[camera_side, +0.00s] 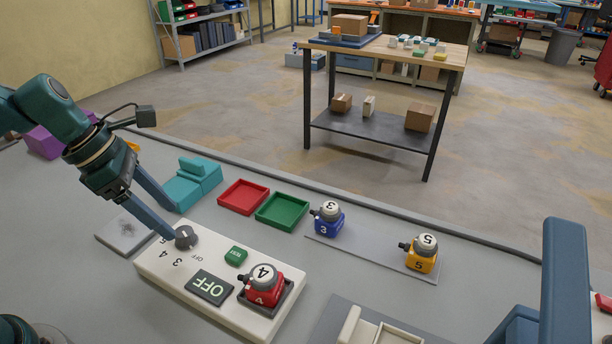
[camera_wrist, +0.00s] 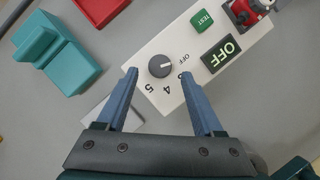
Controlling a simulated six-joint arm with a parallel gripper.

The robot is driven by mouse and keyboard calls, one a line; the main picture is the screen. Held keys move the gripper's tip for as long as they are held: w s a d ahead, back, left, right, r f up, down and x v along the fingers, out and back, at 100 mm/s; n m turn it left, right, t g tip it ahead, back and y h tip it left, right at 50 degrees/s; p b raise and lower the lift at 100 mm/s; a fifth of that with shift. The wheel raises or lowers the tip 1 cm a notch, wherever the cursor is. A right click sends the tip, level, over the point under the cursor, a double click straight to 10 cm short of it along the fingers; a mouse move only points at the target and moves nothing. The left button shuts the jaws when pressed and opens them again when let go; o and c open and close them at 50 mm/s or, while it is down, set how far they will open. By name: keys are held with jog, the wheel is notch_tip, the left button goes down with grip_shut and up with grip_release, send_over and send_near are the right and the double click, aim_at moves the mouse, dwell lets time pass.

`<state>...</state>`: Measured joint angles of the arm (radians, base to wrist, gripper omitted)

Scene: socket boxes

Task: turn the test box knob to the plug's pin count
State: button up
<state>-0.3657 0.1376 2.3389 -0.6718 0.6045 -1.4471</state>
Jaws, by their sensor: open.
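The white test box (camera_side: 215,262) lies on the grey table. Its dark grey knob (camera_side: 184,238) has a light pointer mark, which in the wrist view (camera_wrist: 160,65) points right, roughly at the OFF label. The labels 3, 4 and 5 curve below the knob there. The box's display (camera_side: 210,287) reads OFF. My gripper (camera_wrist: 158,76) is open, with one blue finger on each side of the knob. I cannot tell whether either finger touches it.
A green TEST button (camera_side: 236,255) is on the box. Behind stand a teal holder (camera_side: 192,187), a red tray (camera_side: 243,197) and a green tray (camera_side: 282,211). A blue plug (camera_side: 328,220) marked 3 and a yellow plug (camera_side: 420,258) marked 5 stand on a grey strip to the right.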

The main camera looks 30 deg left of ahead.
aim_at(183, 232)
jog(key=shift+x, duration=2.1)
grip_shut()
